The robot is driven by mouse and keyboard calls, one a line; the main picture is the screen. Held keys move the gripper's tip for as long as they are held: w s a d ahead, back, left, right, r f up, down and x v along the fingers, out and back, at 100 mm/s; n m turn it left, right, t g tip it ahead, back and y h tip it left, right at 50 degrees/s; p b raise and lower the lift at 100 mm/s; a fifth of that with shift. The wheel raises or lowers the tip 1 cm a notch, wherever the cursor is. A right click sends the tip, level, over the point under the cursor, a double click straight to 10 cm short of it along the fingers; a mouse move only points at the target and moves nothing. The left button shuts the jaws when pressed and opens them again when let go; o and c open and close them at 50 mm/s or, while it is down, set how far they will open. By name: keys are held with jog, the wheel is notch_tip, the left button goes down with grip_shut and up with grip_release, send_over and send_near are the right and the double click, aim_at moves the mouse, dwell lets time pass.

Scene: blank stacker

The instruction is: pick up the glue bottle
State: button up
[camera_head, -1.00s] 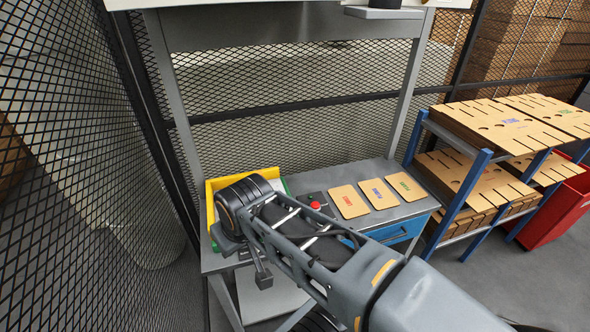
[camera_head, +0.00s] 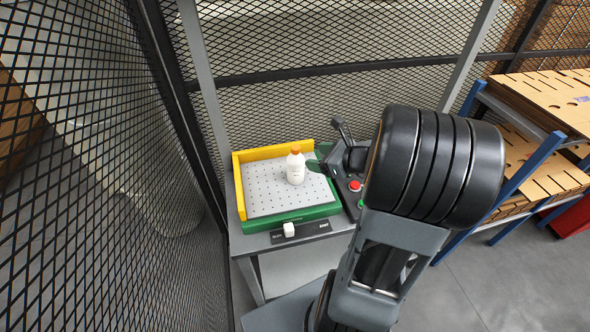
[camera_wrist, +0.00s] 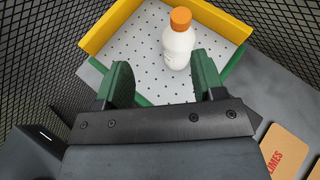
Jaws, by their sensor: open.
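The white glue bottle (camera_head: 295,170) with an orange cap stands upright on a perforated light-grey plate in a tray with yellow walls (camera_head: 240,196) and a green front edge. In the wrist view the bottle (camera_wrist: 178,48) is beyond my fingertips, a little right of the middle between them. My gripper (camera_wrist: 162,77) is open and empty, with its green fingers apart. In the head view my gripper (camera_head: 329,150) is just right of the bottle, and my arm hides part of the bench.
A red button (camera_head: 354,185) and a green button are on a panel right of the tray. Wire mesh stands left and behind. A tan card (camera_wrist: 286,151) lies right. A shelf with boards (camera_head: 545,100) stands right.

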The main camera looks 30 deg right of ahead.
aim_at(292, 149)
jog(key=w+f, duration=0.1)
jog(key=w, duration=0.1)
jog(key=w+f+m, duration=0.1)
jog(key=w, duration=0.1)
jog(key=w+f+m+t, duration=0.1)
jog(key=w, duration=0.1)
jog(key=shift+w+a+f+h, duration=0.1)
jog(key=shift+w+a+h, duration=0.1)
jog(key=shift+a+h, duration=0.1)
jog(key=shift+p+x, duration=0.65)
jog(key=shift+x, duration=2.65)
grip_shut()
